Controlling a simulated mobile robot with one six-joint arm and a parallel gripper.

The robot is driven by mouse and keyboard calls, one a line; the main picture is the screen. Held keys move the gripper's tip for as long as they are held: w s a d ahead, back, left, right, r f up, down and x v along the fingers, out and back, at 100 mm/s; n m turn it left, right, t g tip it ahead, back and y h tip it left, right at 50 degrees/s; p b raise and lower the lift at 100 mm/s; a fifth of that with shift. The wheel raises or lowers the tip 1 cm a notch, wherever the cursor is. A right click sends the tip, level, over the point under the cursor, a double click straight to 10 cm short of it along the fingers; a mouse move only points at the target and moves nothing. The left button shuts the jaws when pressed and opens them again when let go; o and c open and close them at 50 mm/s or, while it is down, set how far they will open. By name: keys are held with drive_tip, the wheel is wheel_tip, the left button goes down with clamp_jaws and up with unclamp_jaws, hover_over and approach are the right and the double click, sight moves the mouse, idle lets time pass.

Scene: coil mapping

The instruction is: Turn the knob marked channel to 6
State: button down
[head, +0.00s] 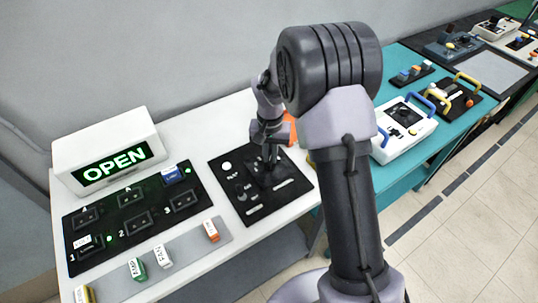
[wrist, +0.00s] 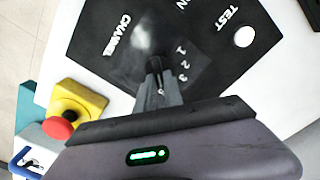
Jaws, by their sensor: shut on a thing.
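The channel knob (wrist: 153,64) is a small dark knob on a black panel (wrist: 100,40), seen in the wrist view beside the white word CHANNEL. The digits 1, 2 and 3 show to its right; any other digits are hidden by my gripper or too faint to read. My gripper (wrist: 157,84) points down at the panel with its jaws shut on the knob. In the head view my gripper (head: 268,160) reaches down to the black panel (head: 228,160), and the knob is hidden behind it. The knob's exact pointing direction cannot be told.
A round white TEST button (wrist: 244,37) is on the same panel. A red stop button on a yellow box (wrist: 75,108) stands close by. Left are a black switch panel (head: 135,215) and an OPEN sign (head: 110,150); right is a white device with blue handles (head: 405,125).

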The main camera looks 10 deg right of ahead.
drive_tip(key=m, duration=0.3)
drive_tip(key=shift+s+d+m+b, duration=0.1)
drive_tip(key=shift+d+m+b, duration=0.05)
drive_tip(key=shift+m+b, duration=0.15)
drive_tip(key=shift+s+d+m+b, duration=0.15)
drive_tip(key=shift+m+b, duration=0.2)
drive_tip(key=shift+m, duration=1.35)
drive_tip(key=c, duration=1.5)
unclamp_jaws()
drive_tip(key=shift+o, duration=0.2)
drive_tip(key=shift+r, duration=0.15)
wheel_tip(320, 180, up, 17)
drive_tip(key=p, duration=0.6)
